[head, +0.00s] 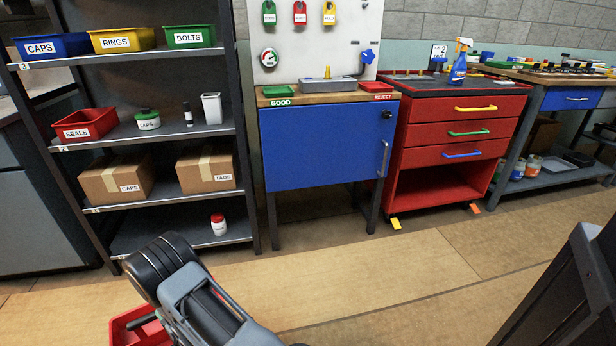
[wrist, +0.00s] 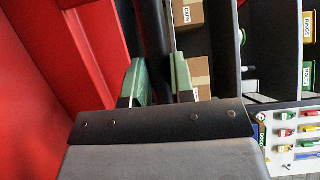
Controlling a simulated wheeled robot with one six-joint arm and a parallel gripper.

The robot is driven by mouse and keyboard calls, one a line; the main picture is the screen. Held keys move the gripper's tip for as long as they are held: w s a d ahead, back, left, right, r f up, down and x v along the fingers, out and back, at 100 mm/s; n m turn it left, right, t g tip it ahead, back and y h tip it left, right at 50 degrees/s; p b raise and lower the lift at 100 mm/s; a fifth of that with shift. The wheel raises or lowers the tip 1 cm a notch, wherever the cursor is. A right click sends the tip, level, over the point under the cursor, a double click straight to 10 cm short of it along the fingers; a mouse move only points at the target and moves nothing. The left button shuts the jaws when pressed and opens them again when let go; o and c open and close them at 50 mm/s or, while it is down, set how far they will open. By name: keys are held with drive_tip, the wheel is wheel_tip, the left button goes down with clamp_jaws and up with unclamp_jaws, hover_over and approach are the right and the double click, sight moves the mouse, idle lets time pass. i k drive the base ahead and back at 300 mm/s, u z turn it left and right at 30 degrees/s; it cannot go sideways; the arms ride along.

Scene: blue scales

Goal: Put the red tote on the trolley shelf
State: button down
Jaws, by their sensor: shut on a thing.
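The red tote (head: 132,322) shows at the bottom edge of the head view, partly behind my arm and cut off by the frame. In the wrist view the red tote (wrist: 45,70) fills the left side. My gripper (wrist: 159,82) has its two green-padded fingers on either side of a dark bar beside the tote; it is shut on the tote, seemingly by this bar. The red trolley (head: 455,132) stands right of centre, with three drawers above an open, empty-looking lower shelf (head: 432,192). Whether the tote holds anything is hidden.
A rack (head: 245,150) at left carries bins, including a red SEALS bin (head: 88,124), and boxes. A blue cabinet (head: 322,146) stands left of the trolley. A spray bottle (head: 460,62) is on the trolley top. A workbench (head: 560,90) is at right. The floor ahead is clear.

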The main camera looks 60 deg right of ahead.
sight(411, 191)
drive_tip(key=k, duration=0.35)
drive_tip(key=z, duration=3.85)
drive_tip(key=i, duration=3.2)
drive_tip(key=u, duration=2.7)
